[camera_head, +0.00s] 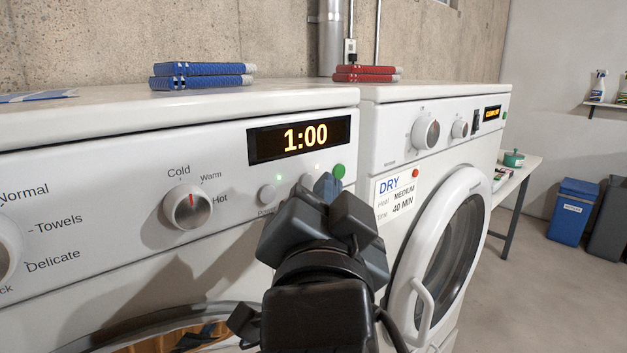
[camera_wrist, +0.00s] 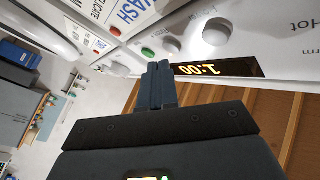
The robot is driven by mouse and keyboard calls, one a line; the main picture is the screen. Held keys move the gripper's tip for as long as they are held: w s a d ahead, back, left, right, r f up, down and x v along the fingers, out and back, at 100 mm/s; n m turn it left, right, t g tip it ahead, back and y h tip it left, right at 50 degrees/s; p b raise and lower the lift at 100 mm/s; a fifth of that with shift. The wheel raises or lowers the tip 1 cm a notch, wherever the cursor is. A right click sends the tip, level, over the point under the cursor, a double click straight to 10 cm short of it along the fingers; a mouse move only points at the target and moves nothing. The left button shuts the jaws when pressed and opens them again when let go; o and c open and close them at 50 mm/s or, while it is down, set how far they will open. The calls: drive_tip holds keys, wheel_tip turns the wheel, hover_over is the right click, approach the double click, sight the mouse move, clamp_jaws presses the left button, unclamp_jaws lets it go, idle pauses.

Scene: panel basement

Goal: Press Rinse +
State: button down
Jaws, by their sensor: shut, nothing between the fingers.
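The white washer (camera_head: 90,160) shows 1:00 on its display (camera_head: 300,137), which also appears in the wrist view (camera_wrist: 212,70). To the right of the temperature knob (camera_head: 187,207) are a white button (camera_head: 267,194), a second white button (camera_head: 307,180) partly covered by my gripper, and a green button (camera_head: 338,171). No Rinse + label is readable; the button labels are mostly hidden. My gripper (camera_head: 327,185) is shut and empty, in front of the second button and the green one. In the wrist view my fingertips (camera_wrist: 158,66) are near that second button (camera_wrist: 168,45); contact cannot be told.
A dryer (camera_head: 440,120) with a round door (camera_head: 445,245) stands to the right. A blue bin (camera_head: 573,210) is farther right. The floor there is clear.

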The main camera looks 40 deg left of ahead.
drive_tip(key=d+p, duration=0.1)
drive_tip(key=d, duration=0.5)
drive_tip(key=shift+s, duration=0.25)
idle(0.3)
